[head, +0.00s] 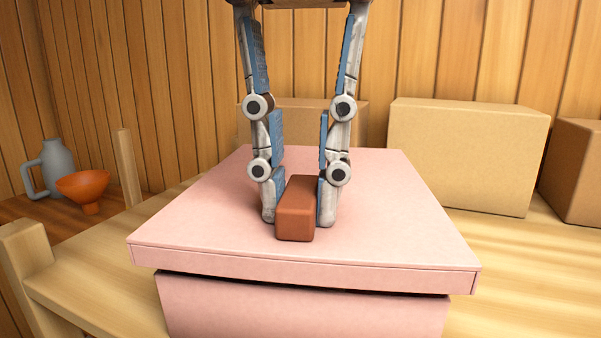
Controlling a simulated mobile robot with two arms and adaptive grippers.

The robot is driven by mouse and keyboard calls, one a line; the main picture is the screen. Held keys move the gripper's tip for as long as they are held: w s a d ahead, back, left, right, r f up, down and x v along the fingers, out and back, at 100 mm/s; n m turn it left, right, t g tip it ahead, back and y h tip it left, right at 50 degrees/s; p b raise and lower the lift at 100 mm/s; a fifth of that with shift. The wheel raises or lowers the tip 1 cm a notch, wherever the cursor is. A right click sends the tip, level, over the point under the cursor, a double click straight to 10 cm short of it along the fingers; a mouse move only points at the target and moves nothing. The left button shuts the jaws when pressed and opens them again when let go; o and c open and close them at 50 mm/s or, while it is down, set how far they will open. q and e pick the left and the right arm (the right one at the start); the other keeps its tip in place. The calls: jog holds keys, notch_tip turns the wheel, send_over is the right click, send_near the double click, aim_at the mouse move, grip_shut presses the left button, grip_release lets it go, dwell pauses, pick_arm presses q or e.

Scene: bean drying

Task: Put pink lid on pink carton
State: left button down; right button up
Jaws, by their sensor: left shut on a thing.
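The pink lid (200,228), a flat square with a short rim, lies over the top of the pink carton (300,308). A red-brown block handle (294,212) stands on the middle of the lid. My left gripper (296,205) comes down from above and is shut on this handle, one finger on each side. The carton's back and sides are mostly hidden under the lid. My right gripper is not in view.
A tan cardboard box (466,155) stands behind at the right, another (580,170) at the right edge, and one behind my gripper. An orange funnel-like bowl (84,186) and a grey jug (52,168) stand at the left. The wooden table (110,278) is clear at the left front.

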pick_arm(q)
jog(key=shift+f+b, duration=1)
jog(key=shift+f, duration=0.45)
dwell(0.3)
jog(key=c, duration=1.7)
grip_release()
jog(key=shift+c, duration=0.2)
jog(key=shift+r, duration=0.1)
